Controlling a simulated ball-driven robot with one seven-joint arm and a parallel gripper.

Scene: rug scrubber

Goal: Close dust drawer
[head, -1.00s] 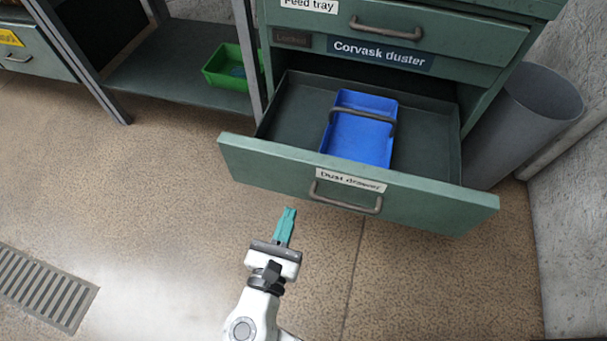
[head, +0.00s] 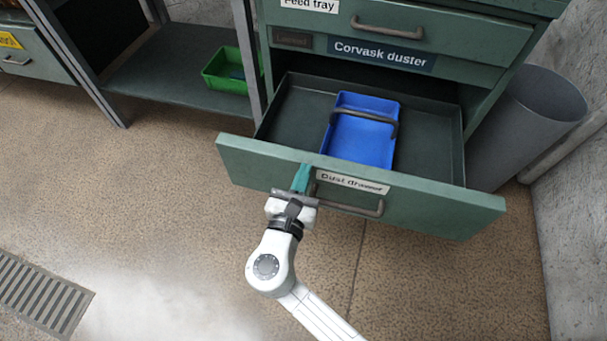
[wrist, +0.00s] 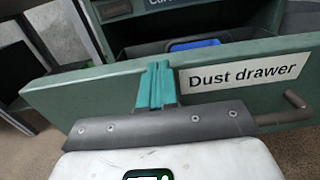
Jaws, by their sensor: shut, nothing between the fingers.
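The green dust drawer (head: 440,213) stands pulled well out of the cabinet, with a "Dust drawer" label and a grey bar handle (head: 348,208) on its front. It also shows in the wrist view (wrist: 235,112). A blue tray with a handle (head: 360,138) lies inside the drawer. My gripper (head: 303,168) is shut and empty, its teal fingers in front of the drawer front, left of the label. In the wrist view the fingertips (wrist: 157,66) overlap the drawer front near its top edge; I cannot tell whether they touch it.
A grey bin (head: 535,110) stands close at the right by the wall. A shelf with a green box (head: 226,72) is at the left. Floor in front is open, with a drain grate (head: 38,298).

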